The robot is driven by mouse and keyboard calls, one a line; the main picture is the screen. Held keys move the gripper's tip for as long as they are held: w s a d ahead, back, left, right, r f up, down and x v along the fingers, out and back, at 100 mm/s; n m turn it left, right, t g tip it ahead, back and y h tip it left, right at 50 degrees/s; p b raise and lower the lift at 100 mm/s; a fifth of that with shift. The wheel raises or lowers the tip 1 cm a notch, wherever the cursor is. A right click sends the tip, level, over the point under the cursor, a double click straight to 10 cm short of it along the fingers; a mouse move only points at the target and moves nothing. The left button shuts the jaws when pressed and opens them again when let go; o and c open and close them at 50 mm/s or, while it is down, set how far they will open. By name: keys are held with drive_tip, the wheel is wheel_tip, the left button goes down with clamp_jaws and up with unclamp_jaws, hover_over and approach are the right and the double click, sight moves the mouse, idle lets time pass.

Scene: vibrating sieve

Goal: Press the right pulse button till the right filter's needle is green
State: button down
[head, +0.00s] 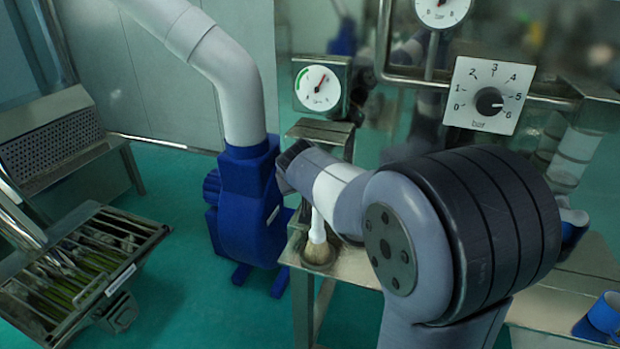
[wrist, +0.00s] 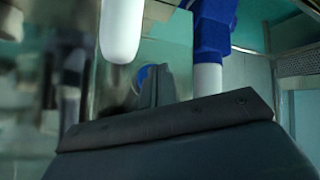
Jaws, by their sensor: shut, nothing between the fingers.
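A round gauge (head: 318,88) on a steel box has a green arc at its left. Its needle points to the upper right, off the green. A second gauge (head: 442,8) is cut by the top edge, and its colour zone cannot be made out. I cannot tell which belongs to the right filter. No pulse button can be picked out; my arm covers the middle of the machine. In the wrist view my gripper (wrist: 155,76) is shut and empty. In the head view my wrist's dark end is left of the arm, below the green-arc gauge, with fingers not distinct.
A bar dial (head: 490,97) with a black knob is at upper right. A blue blower (head: 245,200) with a white pipe stands left of my arm. A white-handled brush (head: 318,235) stands close below my wrist. A steel tray (head: 70,265) is at left.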

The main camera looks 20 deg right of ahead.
drive_tip(key=shift+w+d, duration=0.25)
drive_tip(key=shift+w, duration=0.15)
idle(0.4)
drive_tip(key=shift+s+a, duration=0.1)
drive_tip(key=shift+s+a+b, duration=0.45)
drive_tip(key=shift+s+b, duration=0.2)
drive_tip(key=s+a+b, duration=0.1)
drive_tip(key=s, duration=0.1)
drive_tip(key=s+a+b, duration=0.2)
idle(0.6)
drive_tip(key=shift+d, duration=0.1)
idle(0.4)
